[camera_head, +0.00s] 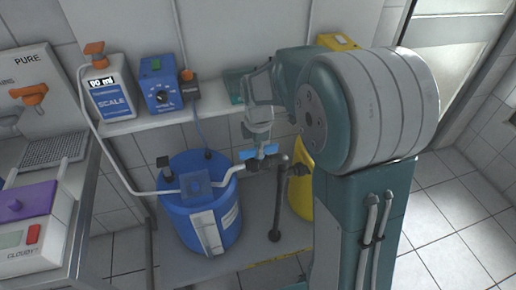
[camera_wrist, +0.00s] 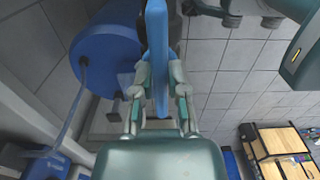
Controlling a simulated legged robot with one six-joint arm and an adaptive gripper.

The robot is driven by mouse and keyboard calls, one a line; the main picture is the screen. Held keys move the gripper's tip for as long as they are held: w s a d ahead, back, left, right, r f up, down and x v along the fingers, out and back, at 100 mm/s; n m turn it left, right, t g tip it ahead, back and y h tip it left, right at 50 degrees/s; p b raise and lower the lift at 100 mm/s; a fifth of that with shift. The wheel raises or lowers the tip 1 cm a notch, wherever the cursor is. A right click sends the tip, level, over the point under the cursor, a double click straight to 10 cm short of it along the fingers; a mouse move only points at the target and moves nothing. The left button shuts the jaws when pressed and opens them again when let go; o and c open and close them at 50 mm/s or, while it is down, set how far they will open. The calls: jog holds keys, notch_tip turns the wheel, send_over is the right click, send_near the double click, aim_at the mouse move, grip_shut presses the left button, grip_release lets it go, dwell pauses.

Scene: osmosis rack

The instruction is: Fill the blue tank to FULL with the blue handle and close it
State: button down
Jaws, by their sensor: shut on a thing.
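The blue tank (camera_head: 208,229) stands on the floor platform below the shelf, with a pale level strip on its front. The blue handle (camera_head: 258,152) sits on the pipe to the right of the tank. In the wrist view the blue handle (camera_wrist: 157,60) is a long upright bar between my fingers. My gripper (camera_wrist: 158,92) is shut on it; in the head view my gripper (camera_head: 258,138) comes down on it from above. I cannot read the tank's level.
A yellow tank (camera_head: 301,190) stands right of the pipe, partly behind my arm. A shelf above holds a SCALE bottle (camera_head: 110,93) and a blue dial box (camera_head: 160,84). A counter with a purple-topped box (camera_head: 28,203) is at the left. Open tiled floor lies at the right.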

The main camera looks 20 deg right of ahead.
jog(key=c, duration=0.7)
grip_release()
jog(key=shift+w, duration=0.1)
jog(key=shift+o, duration=0.2)
notch_tip(320, 180, up, 12)
jog(key=shift+f, duration=0.1)
